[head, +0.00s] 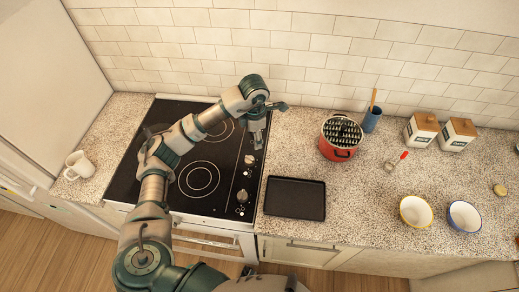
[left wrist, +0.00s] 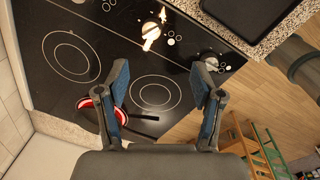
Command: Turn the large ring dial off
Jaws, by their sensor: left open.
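Dials sit along the right side of the black stovetop (head: 187,208). One pale dial (head: 249,160) is farther back and another (head: 242,196) is nearer the front edge. In the left wrist view, one dial (left wrist: 151,33) looks brightly lit and another (left wrist: 208,61) has a silver base. I cannot tell which is the large ring dial. Ringed burners (head: 199,178) lie left of the dials. My left gripper (head: 270,125) is above the back right of the stovetop, apart from the dials; in the wrist view its fingers (left wrist: 159,76) are spread and empty. My right gripper is not in view.
A black tray (head: 295,198) lies right of the stove. A red pot (head: 340,153) stands farther right. A white mug (head: 78,166) is on the left counter. A red object with black parts (left wrist: 98,108), partly hidden by a finger, shows in the wrist view.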

